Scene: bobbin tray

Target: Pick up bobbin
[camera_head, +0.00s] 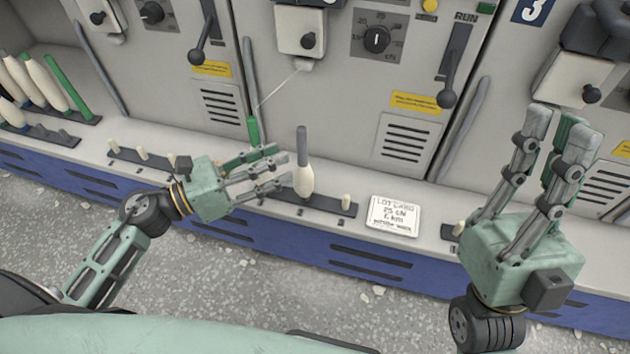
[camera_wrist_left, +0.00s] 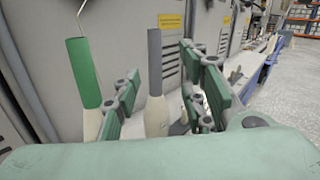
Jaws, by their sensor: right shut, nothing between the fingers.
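A bobbin with a grey upper tube and cream lower body (camera_head: 303,178) stands upright on a dark peg tray (camera_head: 325,206) on the machine ledge. My left gripper (camera_head: 283,169) is open just left of it, with its fingertips close to the cream body. In the left wrist view the grey-topped bobbin (camera_wrist_left: 155,62) shows between the two open fingers (camera_wrist_left: 168,95); contact cannot be told. A green-topped bobbin (camera_head: 253,130) stands behind the left gripper, a thread rising from it. It also shows in the left wrist view (camera_wrist_left: 83,75). My right gripper (camera_head: 556,130) is shut and empty, raised at the right.
A white label card (camera_head: 394,216) lies right of the tray. A short cream peg (camera_head: 346,202) stands at the tray's right end. Machine panels with levers (camera_head: 446,97) rise behind the ledge.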

